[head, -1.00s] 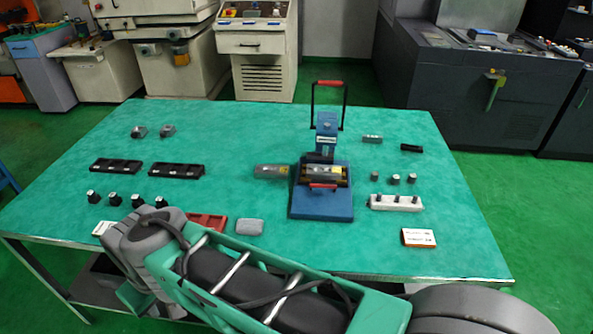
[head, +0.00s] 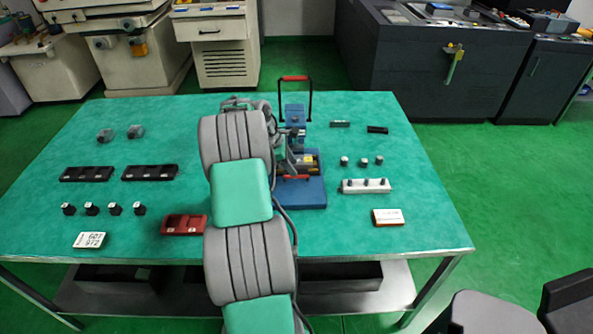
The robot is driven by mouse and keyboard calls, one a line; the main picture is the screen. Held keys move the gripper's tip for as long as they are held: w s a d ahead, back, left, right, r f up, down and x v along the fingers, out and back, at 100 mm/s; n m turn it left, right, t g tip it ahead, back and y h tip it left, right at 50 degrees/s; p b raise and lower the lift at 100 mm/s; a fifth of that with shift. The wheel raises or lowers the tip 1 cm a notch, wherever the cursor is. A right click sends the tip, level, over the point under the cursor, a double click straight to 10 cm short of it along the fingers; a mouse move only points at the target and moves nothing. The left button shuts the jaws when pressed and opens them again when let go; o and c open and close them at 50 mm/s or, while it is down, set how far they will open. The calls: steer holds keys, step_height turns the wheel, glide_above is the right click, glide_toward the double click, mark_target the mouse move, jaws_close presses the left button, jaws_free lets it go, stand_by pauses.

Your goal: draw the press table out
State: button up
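The blue press (head: 313,192) stands right of the table's middle, with a tall black lever and red grip (head: 295,78) raised above its column (head: 294,113). The press table (head: 309,160) sits on the blue base, with a red handle (head: 297,178) at its front. My arm reaches up the middle of the picture and covers the left side of the press. My gripper (head: 281,148) is at the left of the press, mostly hidden behind my arm. Its fingers cannot be made out, nor whether it touches the press.
Black trays (head: 149,172), small black-and-white parts (head: 91,208), a red tray (head: 184,224) and a white card (head: 90,240) lie on the left. A white rack (head: 364,186), small cylinders (head: 361,161) and a labelled box (head: 387,217) lie right. The front right tabletop is clear.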

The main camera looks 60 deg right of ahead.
mark_target(297, 177)
steer(key=x, duration=0.5)
steer(key=shift+f+p, duration=0.1)
steer(key=shift+p, duration=0.2)
jaws_close()
stand_by(0.8)
steer(key=shift+s, duration=0.1)
